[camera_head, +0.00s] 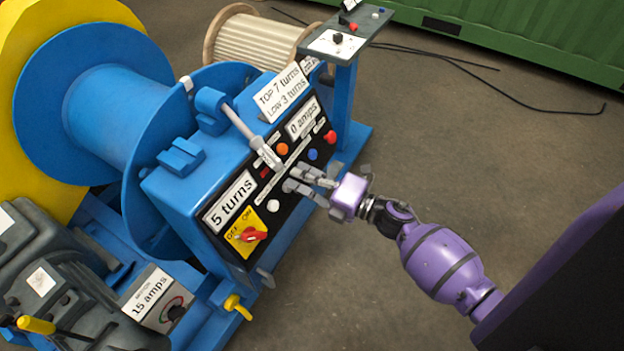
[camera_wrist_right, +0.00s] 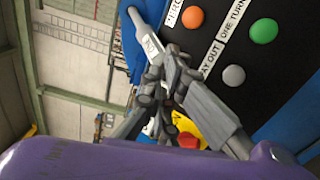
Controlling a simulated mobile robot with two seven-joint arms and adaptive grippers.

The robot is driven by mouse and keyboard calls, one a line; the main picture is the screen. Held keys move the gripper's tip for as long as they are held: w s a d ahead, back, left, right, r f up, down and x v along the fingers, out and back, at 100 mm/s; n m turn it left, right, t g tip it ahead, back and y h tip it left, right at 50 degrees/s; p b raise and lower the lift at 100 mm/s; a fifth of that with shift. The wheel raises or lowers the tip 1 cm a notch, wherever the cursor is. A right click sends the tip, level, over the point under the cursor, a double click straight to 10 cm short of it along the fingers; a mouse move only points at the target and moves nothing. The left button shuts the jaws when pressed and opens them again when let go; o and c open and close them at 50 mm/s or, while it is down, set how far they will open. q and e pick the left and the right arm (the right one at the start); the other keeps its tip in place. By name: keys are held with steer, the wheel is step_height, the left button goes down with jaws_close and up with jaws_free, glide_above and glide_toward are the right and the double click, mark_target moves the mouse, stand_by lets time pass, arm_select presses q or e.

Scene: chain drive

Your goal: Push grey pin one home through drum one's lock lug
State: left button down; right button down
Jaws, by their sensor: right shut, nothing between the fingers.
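The large blue drum (camera_head: 115,95) stands at the left with its flange against the blue control housing (camera_head: 165,190). A small light-grey piece (camera_head: 187,83) sits at the flange's upper edge; I cannot tell whether it is the pin or part of a lug. A grey piece (camera_head: 266,279) sticks out low on the housing; I cannot tell whether it is a pin. My right gripper (camera_head: 300,181) is shut and empty in front of the button panel, beside the grey lever (camera_head: 248,133). In the wrist view its closed fingers (camera_wrist_right: 160,82) are near the lever (camera_wrist_right: 143,35). My left gripper is out of view.
The panel carries a red switch (camera_head: 256,236), an orange button (camera_head: 282,149) and a red button (camera_head: 330,137). A yellow handle (camera_head: 237,305) projects near the base. A wooden spool (camera_head: 255,40) stands behind. The floor at right is clear apart from black cable (camera_head: 510,94).

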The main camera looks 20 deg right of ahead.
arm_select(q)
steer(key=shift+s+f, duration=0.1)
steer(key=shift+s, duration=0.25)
arm_select(e)
steer(key=shift+x, duration=0.95)
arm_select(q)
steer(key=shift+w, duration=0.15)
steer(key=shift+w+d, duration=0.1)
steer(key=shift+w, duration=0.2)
arm_select(e)
steer(key=shift+w+a, duration=0.2)
steer(key=shift+w, duration=0.1)
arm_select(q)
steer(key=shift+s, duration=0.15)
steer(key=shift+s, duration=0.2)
arm_select(e)
steer(key=shift+s, duration=0.1)
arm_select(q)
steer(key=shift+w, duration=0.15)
arm_select(e)
steer(key=v, duration=1.4)
